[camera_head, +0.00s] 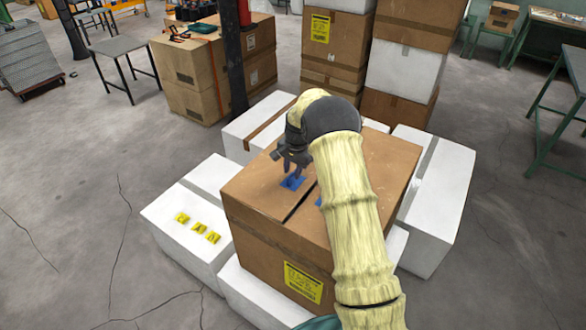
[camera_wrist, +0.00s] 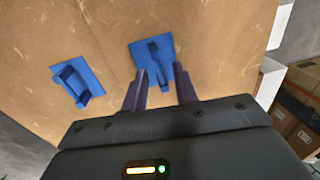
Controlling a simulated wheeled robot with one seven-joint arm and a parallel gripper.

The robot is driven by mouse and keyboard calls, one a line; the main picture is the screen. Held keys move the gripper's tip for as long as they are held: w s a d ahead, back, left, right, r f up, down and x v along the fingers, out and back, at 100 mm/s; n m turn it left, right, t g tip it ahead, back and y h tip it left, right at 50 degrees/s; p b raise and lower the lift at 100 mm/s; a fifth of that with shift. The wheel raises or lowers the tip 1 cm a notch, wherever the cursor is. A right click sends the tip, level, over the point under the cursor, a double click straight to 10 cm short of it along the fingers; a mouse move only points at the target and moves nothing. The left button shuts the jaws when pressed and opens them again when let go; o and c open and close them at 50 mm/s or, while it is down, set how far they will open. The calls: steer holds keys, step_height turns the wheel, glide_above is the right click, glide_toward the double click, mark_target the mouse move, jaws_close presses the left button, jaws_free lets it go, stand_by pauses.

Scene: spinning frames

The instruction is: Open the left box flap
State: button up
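A closed brown cardboard box (camera_head: 263,243) stands in the middle of the head view, with a dark seam between its two top flaps. The left flap (camera_head: 256,190) lies flat and carries a blue handle (camera_head: 292,182). A second blue handle (camera_head: 319,202) on the right flap is mostly hidden by my arm. My gripper (camera_head: 292,168) is over the left flap's handle. In the wrist view my gripper (camera_wrist: 160,72) is open, its fingers apart, with one blue handle (camera_wrist: 153,50) just ahead between the fingertips. The other handle (camera_wrist: 76,81) is off to the left. Contact cannot be told.
Stacked cartons (camera_head: 330,40) and a dark post (camera_head: 232,60) stand behind. A green-legged table (camera_head: 560,100) is at right. Bare floor (camera_head: 80,220) lies at left.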

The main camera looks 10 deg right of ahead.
jaws_close()
steer(key=shift+a+r, duration=0.1)
steer(key=shift+r, duration=0.2)
stand_by(0.5)
